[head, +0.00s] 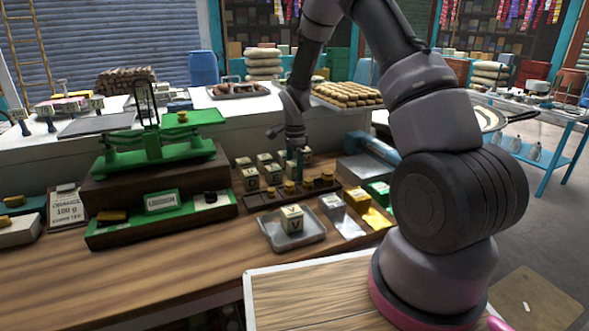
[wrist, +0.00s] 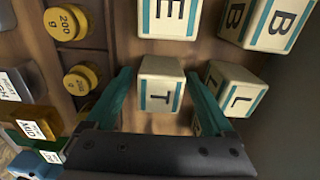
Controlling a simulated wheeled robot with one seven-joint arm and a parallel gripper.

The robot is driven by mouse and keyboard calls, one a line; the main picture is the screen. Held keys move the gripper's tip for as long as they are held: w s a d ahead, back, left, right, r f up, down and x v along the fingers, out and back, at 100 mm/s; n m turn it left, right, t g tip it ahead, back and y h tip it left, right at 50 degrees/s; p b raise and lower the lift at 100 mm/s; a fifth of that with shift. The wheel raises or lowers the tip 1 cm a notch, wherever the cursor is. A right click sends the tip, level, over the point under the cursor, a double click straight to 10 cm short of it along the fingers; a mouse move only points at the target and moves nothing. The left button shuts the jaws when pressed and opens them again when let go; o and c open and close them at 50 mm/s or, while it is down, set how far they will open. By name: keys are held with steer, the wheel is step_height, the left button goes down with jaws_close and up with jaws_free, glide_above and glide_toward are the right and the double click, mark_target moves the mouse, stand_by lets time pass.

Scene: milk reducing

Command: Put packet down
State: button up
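My gripper (head: 297,158) points down over the back of the wooden counter, among small cream letter blocks. In the wrist view its two teal fingers (wrist: 158,78) are spread, with a cream block marked T (wrist: 160,85) between them. A narrow gap shows beside the block, so the fingers do not look closed on it. No packet shows in my gripper. A silver packet-like item (head: 340,213) and a yellow one (head: 375,217) lie on the counter to the right of a metal tray. I cannot tell which thing the task calls the packet.
A metal tray (head: 306,239) holds a block marked V (head: 292,218). Blocks marked E (wrist: 170,14) and L (wrist: 240,88) are close to my fingers. Brass weights (wrist: 80,78) sit in a rack beside them. A green balance scale (head: 160,143) stands left. The front counter is clear.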

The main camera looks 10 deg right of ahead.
step_height(320, 180, up, 13)
step_height(320, 180, up, 8)
steer(key=n+t, duration=0.1)
steer(key=n, duration=0.1)
glide_above(295, 163)
steer(key=s+d, duration=0.2)
steer(key=s, duration=0.1)
steer(key=s+d+r+n+t, duration=0.1)
steer(key=s+r+n+t, duration=0.1)
steer(key=s+r, duration=0.3)
steer(key=s+d+r+n+t+y, duration=0.1)
steer(key=s+r+n, duration=0.3)
steer(key=s, duration=0.8)
steer(key=s+d+r+n+t+y, duration=0.1)
steer(key=s+r+n+t, duration=0.2)
steer(key=s+r, duration=0.4)
steer(key=shift+s+d+n, duration=0.35)
steer(key=shift+s+n, duration=0.05)
steer(key=shift+s, duration=0.55)
